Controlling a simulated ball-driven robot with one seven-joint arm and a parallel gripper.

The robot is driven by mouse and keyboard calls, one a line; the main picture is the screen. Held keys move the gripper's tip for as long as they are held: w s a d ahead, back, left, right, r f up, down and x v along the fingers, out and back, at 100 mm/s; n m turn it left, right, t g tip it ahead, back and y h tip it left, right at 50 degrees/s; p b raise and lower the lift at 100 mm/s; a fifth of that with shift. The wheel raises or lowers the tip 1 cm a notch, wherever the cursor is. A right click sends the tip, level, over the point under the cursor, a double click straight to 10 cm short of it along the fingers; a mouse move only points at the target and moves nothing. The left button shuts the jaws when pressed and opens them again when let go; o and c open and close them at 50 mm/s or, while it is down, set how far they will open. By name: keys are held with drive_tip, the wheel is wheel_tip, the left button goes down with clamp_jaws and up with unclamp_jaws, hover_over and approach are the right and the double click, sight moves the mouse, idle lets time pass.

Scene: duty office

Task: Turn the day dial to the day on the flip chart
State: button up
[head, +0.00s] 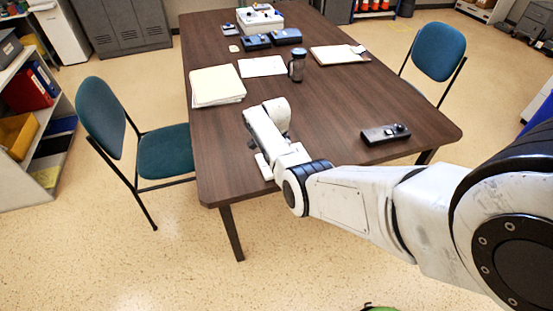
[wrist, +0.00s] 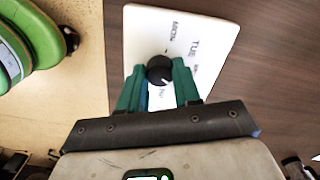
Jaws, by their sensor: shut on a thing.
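The day dial is a white plate (wrist: 197,30) with a round black knob (wrist: 159,69) in the wrist view. "MON" and "TUE" can be read on the plate; other lettering is partly hidden or too small to read. A short white mark on the knob points to the lower right in the picture. My gripper (wrist: 160,84) is shut on the knob, with one green finger on each side. In the head view, the white plate (head: 263,167) shows at the near left edge of the table, beside my arm. I cannot make out a flip chart in either view.
The brown table (head: 330,100) holds a stack of folders (head: 216,86), a dark bottle (head: 297,66), a clipboard (head: 338,54) and a black device (head: 385,134). Teal chairs stand at the left (head: 100,118) and right (head: 438,50). The table's near middle is mostly bare.

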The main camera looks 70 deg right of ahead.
drive_tip(key=shift+r+m, duration=0.1)
drive_tip(key=shift+m, duration=0.2)
idle(0.4)
drive_tip(key=o, duration=1.1)
drive_tip(key=shift+c, duration=0.2)
wheel_tip(320, 180, up, 11)
drive_tip(key=shift+f, duration=0.25)
